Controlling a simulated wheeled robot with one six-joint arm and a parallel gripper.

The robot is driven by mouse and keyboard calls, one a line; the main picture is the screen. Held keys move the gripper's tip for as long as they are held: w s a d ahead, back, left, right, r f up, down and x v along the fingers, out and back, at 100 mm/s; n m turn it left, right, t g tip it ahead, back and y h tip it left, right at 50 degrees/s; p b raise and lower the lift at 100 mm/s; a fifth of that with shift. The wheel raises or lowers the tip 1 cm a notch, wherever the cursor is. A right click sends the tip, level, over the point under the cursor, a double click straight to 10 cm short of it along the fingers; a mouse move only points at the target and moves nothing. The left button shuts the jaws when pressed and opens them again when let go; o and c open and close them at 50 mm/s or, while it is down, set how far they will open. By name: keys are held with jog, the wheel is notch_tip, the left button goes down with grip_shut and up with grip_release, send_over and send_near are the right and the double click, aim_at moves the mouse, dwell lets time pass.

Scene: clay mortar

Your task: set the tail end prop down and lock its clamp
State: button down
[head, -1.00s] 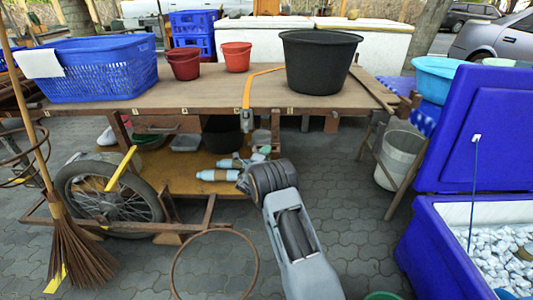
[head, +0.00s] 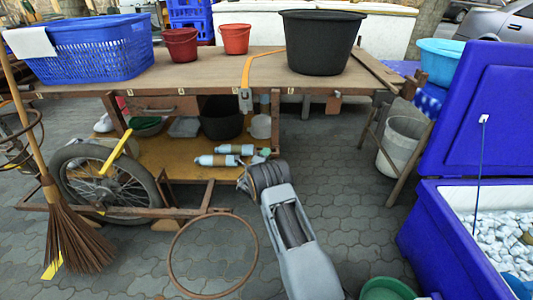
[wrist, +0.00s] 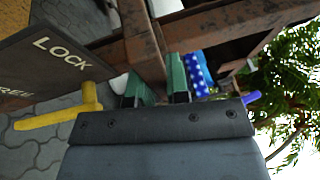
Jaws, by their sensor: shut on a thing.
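In the wrist view, my gripper (wrist: 156,78) has its two green fingertips shut on a rusty brown post, which I take to be the tail end prop (wrist: 138,32). Just left of it is a dark plate (wrist: 50,65) lettered "LOCK", with a second word partly cut off that ends in "REE". A yellow clamp lever (wrist: 55,118) lies below the plate, beside the gripper and apart from the fingertips. I cannot tell which setting it is at.
A black tub (head: 318,45), blue basket (head: 85,55) and red pots stand on the table. A spoked wheel (head: 105,185), broom (head: 75,235) and rusty hoop (head: 213,214) are at left. A blue cooler (head: 440,245) and green basin (head: 385,290) are at right.

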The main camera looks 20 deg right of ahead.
jog(key=c, duration=1.1)
grip_release()
jog(key=p+v, duration=0.4)
jog(key=v, duration=1)
jog(key=shift+p, duration=0.4)
jog(key=shift+d, duration=0.15)
jog(key=s+d+r+m+g+p, duration=0.2)
jog(key=s+r+m+g+p, duration=0.35)
jog(key=r, duration=0.55)
jog(key=s+d+r+m+g+y+p, duration=0.1)
jog(key=s+d+r+m+g+p, duration=0.25)
jog(key=r+m+p, duration=0.45)
jog(key=s+d+r+m+g+p, duration=0.2)
jog(key=s+r+m+g+p, duration=0.25)
jog(key=r+m, duration=0.7)
jog(key=s+a+r+m+t+y+p, duration=0.1)
jog(key=s+a+r+m+y+p, duration=0.3)
jog(key=r, duration=0.5)
jog(key=s+a+r+m+t+y+p, duration=0.1)
jog(key=s+a+r+m+y+p, duration=0.3)
jog(key=s+r+m+p, duration=0.3)
jog(key=s+a+r+m+t+y+p, duration=0.1)
jog(key=s+a+r+m+y+p, duration=0.3)
jog(key=r+m, duration=0.4)
notch_tip(320, 180, up, 3)
jog(key=s+y+p, duration=0.1)
jog(key=s+p, duration=0.1)
jog(key=shift+s+y, duration=0.3)
jog(key=shift+s, duration=0.1)
